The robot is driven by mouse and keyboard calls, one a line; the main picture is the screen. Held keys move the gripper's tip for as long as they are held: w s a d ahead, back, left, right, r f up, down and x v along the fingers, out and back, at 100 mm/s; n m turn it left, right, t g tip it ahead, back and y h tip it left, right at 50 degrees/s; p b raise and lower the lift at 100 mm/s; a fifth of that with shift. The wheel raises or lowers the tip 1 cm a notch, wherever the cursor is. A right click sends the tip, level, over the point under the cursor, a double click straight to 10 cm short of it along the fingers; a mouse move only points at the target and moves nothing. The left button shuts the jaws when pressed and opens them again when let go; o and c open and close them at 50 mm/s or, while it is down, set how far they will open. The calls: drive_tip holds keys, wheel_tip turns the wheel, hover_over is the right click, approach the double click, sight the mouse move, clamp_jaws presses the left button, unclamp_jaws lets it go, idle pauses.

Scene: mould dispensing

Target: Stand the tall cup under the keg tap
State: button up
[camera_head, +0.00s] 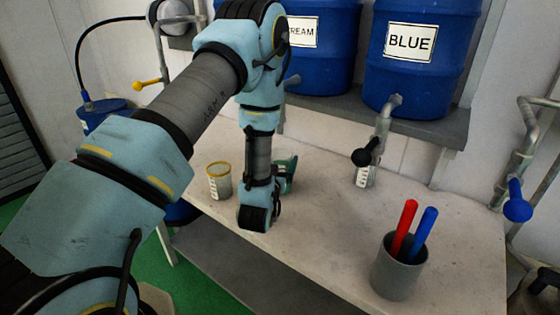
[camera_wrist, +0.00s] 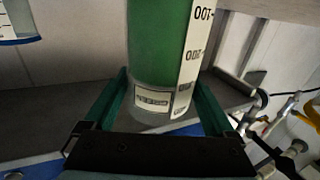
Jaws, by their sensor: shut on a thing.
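My gripper (camera_head: 279,186) is low over the middle-left of the bench and shut on a green cup (camera_head: 288,170). In the wrist view the green cup (camera_wrist: 158,45) fills the space between the two fingers, with a white measuring scale and a small label on its side. I take it as the tall cup; its far end is out of the wrist view. Whether it touches the bench is not clear. The keg tap (camera_head: 386,125) under the BLUE keg (camera_head: 415,75) has a black knob. The CREAM keg (camera_head: 325,60) has a tap (camera_head: 290,82) partly behind my arm.
A small marked cup (camera_head: 364,177) stands below the BLUE keg's tap. A yellow-rimmed cup (camera_head: 218,184) stands left of my gripper. A grey holder (camera_head: 396,275) with a red and a blue stick stands at front right. A blue-knobbed tap (camera_head: 517,200) is at right. The bench's middle is clear.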

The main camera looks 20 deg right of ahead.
drive_tip(key=o, duration=1.6)
drive_tip(key=shift+c, duration=0.2)
drive_tip(key=shift+s+a+f, duration=0.1)
drive_tip(key=shift+s+a, duration=0.1)
drive_tip(key=shift+s, duration=0.05)
drive_tip(key=b+v, duration=0.1)
drive_tip(key=v, duration=0.4)
drive_tip(key=b+v, duration=0.1)
drive_tip(key=v, duration=0.5)
drive_tip(key=shift+d+f, duration=0.1)
drive_tip(key=shift+f, duration=0.1)
drive_tip(key=shift+s+r, duration=0.2)
drive_tip(key=shift+r, duration=0.15)
